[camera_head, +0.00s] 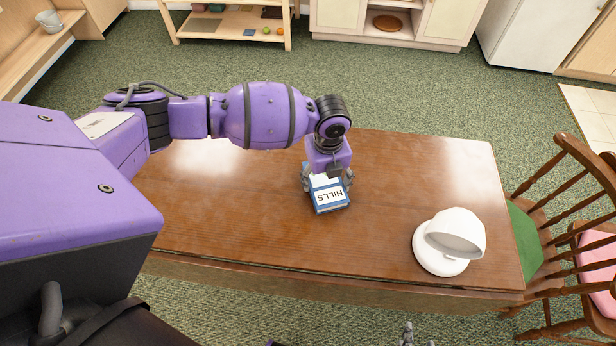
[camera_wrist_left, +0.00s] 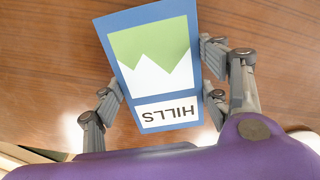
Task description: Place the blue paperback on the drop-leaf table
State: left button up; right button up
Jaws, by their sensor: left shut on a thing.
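The blue paperback (camera_head: 331,195), marked HILLS, is over the middle of the brown drop-leaf table (camera_head: 230,220), cover up. My left gripper (camera_head: 327,181) reaches down onto it from above, with its fingers shut on the book's two sides. The left wrist view shows the book's green and white cover (camera_wrist_left: 152,62) between the fingers (camera_wrist_left: 160,95). I cannot tell whether the book touches the tabletop or is held just above it. Grey finger parts of my right gripper (camera_head: 408,335) show at the bottom edge, mostly cut off.
A white lamp (camera_head: 442,242) stands on the table's right part. Wooden chairs with a green seat (camera_head: 522,240) and a pink seat (camera_head: 598,262) are at the right. The tabletop between book and lamp is clear. A low shelf (camera_head: 225,27) and cabinets stand at the back.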

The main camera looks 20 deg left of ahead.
aim_at(325, 181)
pick_arm(q)
jog(key=shift+w, duration=0.1)
jog(key=shift+f, duration=0.1)
jog(key=o, duration=1.3)
notch_tip(325, 181, up, 12)
jog(key=shift+r+p, duration=0.2)
jog(key=shift+p, duration=0.15)
